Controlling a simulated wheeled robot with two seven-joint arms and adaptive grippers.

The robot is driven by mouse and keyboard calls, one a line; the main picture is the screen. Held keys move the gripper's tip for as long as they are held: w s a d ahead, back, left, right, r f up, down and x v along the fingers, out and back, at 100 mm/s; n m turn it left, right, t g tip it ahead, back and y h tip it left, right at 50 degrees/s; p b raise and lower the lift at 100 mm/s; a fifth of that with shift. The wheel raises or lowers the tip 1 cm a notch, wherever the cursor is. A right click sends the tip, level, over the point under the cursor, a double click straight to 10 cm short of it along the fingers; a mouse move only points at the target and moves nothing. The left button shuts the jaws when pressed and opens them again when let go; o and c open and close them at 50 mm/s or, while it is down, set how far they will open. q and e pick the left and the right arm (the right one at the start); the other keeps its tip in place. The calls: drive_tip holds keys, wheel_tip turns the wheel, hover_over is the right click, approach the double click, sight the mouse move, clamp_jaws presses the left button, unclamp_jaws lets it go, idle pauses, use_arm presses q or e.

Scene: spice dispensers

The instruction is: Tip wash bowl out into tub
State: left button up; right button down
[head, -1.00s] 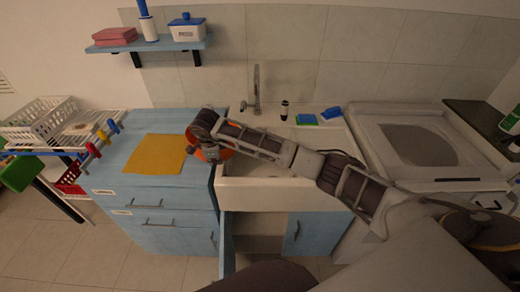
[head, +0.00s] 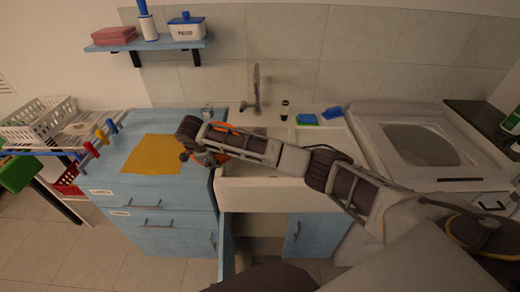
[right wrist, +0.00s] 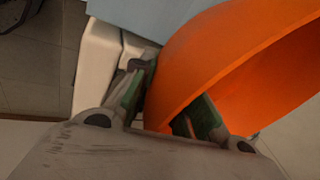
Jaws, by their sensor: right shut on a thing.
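The orange wash bowl (head: 222,126) is at the left end of the white sink basin (head: 262,196), mostly hidden behind my right wrist in the head view. In the right wrist view the bowl (right wrist: 225,65) fills the right side. My right gripper (head: 206,158) is shut on its rim; the fingers also show in the right wrist view (right wrist: 168,112). I cannot tell the bowl's tilt or whether anything is in it. The sink basin is the only tub-like thing beside the bowl; its inside is partly covered by my arm. My left gripper is not in view.
A yellow cloth (head: 150,154) lies on the blue counter left of the sink. A cupboard door (head: 226,245) hangs open below. A white machine (head: 395,112) stands at right.

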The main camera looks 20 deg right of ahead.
drive_tip(key=shift+r, duration=0.1)
drive_tip(key=shift+r+p, duration=1.2)
drive_tip(key=shift+r, duration=1.25)
drive_tip(key=shift+n, duration=0.4)
